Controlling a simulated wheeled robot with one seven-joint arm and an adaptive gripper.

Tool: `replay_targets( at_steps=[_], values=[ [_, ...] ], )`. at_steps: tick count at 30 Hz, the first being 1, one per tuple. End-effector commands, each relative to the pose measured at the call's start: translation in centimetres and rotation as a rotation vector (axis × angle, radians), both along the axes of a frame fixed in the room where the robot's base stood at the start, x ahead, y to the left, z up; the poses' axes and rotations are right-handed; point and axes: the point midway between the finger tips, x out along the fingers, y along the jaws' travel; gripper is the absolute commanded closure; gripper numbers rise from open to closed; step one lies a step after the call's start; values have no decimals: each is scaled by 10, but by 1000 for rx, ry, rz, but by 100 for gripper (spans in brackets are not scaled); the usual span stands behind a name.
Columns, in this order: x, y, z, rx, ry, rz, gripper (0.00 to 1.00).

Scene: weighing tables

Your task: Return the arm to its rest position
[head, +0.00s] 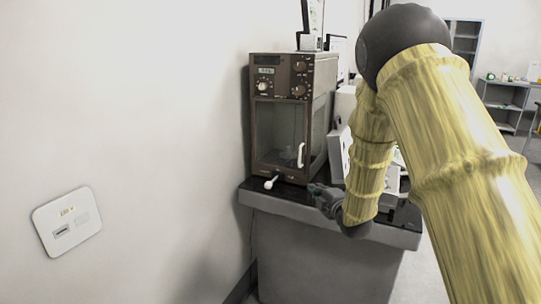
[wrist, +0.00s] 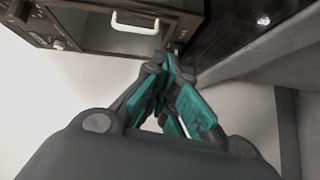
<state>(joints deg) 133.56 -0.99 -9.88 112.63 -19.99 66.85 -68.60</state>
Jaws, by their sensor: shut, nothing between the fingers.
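My arm, covered in a yellow bamboo-like pattern with dark joints, reaches in from the right of the head view. My gripper (head: 318,190) is low in front of the table (head: 285,204), near its front edge and right of a small white-tipped lever. In the wrist view my gripper (wrist: 172,68) has its teal-padded fingers brought together at the tips, with nothing held. It is apart from the brown balance cabinet (head: 285,122), whose front with a white handle (wrist: 134,24) shows at the top of the wrist view.
The cabinet stands on the dark tabletop against the left wall, its glass door closed. White equipment (head: 340,150) stands to its right, partly hidden by my arm. A white wall plate (head: 67,222) is at the left. Grey shelves (head: 506,104) stand far back right.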

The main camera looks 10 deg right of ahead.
Motion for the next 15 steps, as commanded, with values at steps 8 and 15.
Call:
replay_targets(
  at_steps=[8,15],
  values=[
    [-80,-1,-136,286,358,-151,100],
    [-178,2,-234,519,650,-347,100]
  ],
)
